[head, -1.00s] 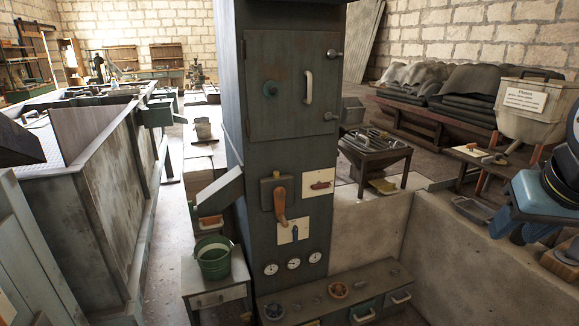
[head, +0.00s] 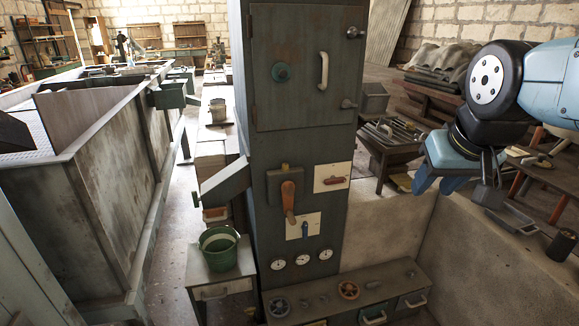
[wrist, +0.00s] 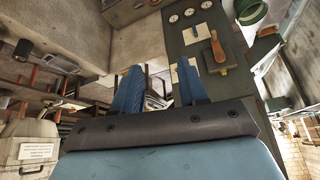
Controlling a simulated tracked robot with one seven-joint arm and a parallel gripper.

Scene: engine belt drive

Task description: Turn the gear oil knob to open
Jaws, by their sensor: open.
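A dark green cabinet (head: 310,120) stands in the middle of the head view. Its front carries an orange lever (head: 288,200) hanging down, a red handle (head: 335,180) lying level on a white plate, and a small blue handle (head: 304,230) on another plate. Which control is the gear oil knob cannot be read. My gripper (head: 437,183) is right of the cabinet, apart from it, with its blue fingers pointing down. In the wrist view my gripper (wrist: 158,90) is open and empty. There the orange lever (wrist: 217,47) shows beyond it, at upper right.
Round gauges (head: 303,260) sit low on the cabinet. Two handwheels, one dark (head: 279,307) and one brown (head: 349,290), are on the low bench in front. A green bucket (head: 218,248) stands on a small table at left. A concrete wall (head: 470,235) runs at right.

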